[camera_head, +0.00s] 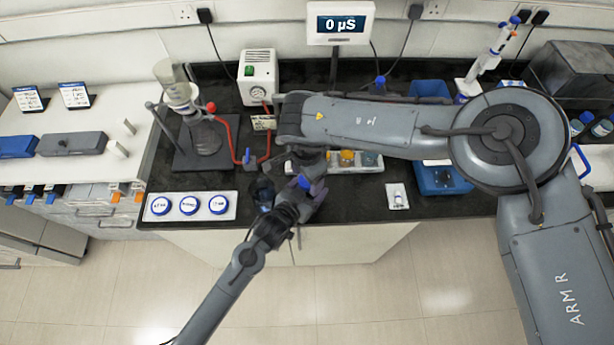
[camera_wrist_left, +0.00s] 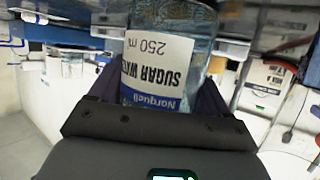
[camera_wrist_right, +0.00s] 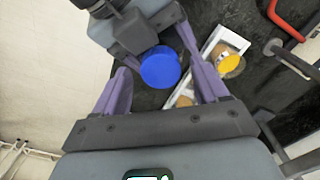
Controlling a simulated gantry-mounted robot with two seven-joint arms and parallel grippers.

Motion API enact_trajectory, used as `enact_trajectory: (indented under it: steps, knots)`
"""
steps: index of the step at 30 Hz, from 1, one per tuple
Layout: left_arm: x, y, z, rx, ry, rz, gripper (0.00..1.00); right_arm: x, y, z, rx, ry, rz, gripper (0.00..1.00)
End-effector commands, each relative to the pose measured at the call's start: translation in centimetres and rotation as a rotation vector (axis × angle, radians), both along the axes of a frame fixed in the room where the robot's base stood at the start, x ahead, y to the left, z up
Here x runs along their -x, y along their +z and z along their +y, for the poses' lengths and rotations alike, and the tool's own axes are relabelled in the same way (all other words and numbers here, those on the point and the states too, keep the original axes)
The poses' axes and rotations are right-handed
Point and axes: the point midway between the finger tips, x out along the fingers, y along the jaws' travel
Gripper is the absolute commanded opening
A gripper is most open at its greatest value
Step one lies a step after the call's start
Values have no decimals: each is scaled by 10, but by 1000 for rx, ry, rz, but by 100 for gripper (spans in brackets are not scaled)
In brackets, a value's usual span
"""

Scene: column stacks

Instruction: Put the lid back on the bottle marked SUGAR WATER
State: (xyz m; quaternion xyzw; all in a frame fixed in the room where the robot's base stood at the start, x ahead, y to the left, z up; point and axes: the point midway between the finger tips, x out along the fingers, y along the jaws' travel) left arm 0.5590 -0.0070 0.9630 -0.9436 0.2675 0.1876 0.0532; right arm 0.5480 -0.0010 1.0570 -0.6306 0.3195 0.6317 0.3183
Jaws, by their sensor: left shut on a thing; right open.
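My left gripper (camera_head: 296,200) is shut on the bottle marked SUGAR WATER (camera_wrist_left: 165,55), whose label shows upside down in the left wrist view. Its neck is hidden there. A plain blue lid (camera_wrist_right: 160,67) shows from above between the purple fingers of my right gripper (camera_wrist_right: 155,60), beside the grey body of my left gripper. The lid also shows in the head view (camera_head: 304,183). It appears to be at the bottle's top, but whether it is seated cannot be told. My right gripper is open around it, partly hidden under my right arm in the head view.
A white tray with three blue-rimmed lids (camera_head: 190,205) lies at the bench's front left. A stand with a flask (camera_head: 203,137) and red tubing is behind it.

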Motion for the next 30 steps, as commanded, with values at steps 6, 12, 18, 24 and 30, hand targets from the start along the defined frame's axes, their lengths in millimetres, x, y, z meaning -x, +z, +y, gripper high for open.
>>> enact_trajectory:
  steps: [6,12,18,24,30]
  knots:
    - [0,0,0,-1,0,1,0,-1,26,0,-1,0,-3,73]
    - [0,0,0,-1,0,1,0,0,34,0,0,0,-1,73]
    - [0,0,0,-1,0,1,0,0,33,0,0,2,-1,70]
    - [0,0,0,-1,0,1,0,-2,43,1,-2,134,-7,70]
    - [0,0,0,-1,0,1,0,-2,59,1,-1,407,-8,70]
